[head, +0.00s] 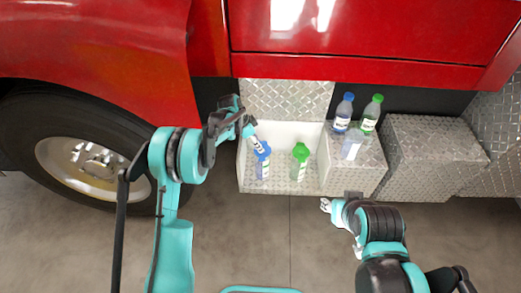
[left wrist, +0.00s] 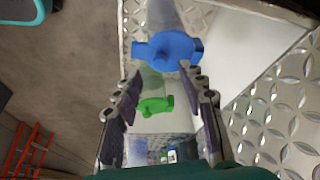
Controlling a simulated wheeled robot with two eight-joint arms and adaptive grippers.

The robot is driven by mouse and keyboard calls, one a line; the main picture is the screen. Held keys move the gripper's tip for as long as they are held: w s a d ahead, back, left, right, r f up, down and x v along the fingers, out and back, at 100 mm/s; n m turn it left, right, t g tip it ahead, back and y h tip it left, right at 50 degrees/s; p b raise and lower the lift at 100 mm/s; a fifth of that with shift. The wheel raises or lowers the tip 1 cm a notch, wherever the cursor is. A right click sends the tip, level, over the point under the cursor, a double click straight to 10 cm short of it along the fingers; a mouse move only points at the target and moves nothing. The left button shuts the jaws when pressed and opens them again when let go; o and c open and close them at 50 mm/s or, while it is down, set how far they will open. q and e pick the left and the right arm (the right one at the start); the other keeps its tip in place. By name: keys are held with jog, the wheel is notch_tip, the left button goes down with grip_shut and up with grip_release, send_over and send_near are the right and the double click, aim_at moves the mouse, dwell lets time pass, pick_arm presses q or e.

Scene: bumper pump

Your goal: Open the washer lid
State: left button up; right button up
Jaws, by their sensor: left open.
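A blue lid with side tabs (head: 262,149) tops a clear neck in the open compartment. A similar green lid (head: 301,152) is to its right. Nothing readable shows which is the washer lid. My left gripper (head: 255,141) is open at the blue lid. In the left wrist view the blue lid (left wrist: 168,49) lies at the fingertips (left wrist: 160,78), between or just beyond them; contact cannot be told. The green lid (left wrist: 153,105) also shows there, behind the gap between the fingers. My right gripper (head: 327,206) is low and apart, over the floor; its opening is unclear.
The compartment (head: 245,180) has white walls and a diamond-plate front. The red truck body (head: 350,30) overhangs; a wheel (head: 85,165) is at left.

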pick_arm(q)
jog(key=shift+b+x, duration=0.5)
jog(key=shift+x, duration=1.3)
jog(key=shift+c, duration=0.4)
grip_shut()
jog(key=shift+w+r+g+p, duration=0.5)
jog(key=shift+r+g+p, duration=0.1)
jog(key=shift+g, duration=0.1)
jog(key=shift+w+r+n+g+p, duration=0.2)
jog(key=shift+w+r+n+g, duration=0.1)
jog(key=shift+g, duration=0.35)
jog(key=shift+w+r+n+g+p, duration=0.15)
jog(key=shift+w+n+g+p, duration=0.1)
jog(key=shift+g, duration=0.4)
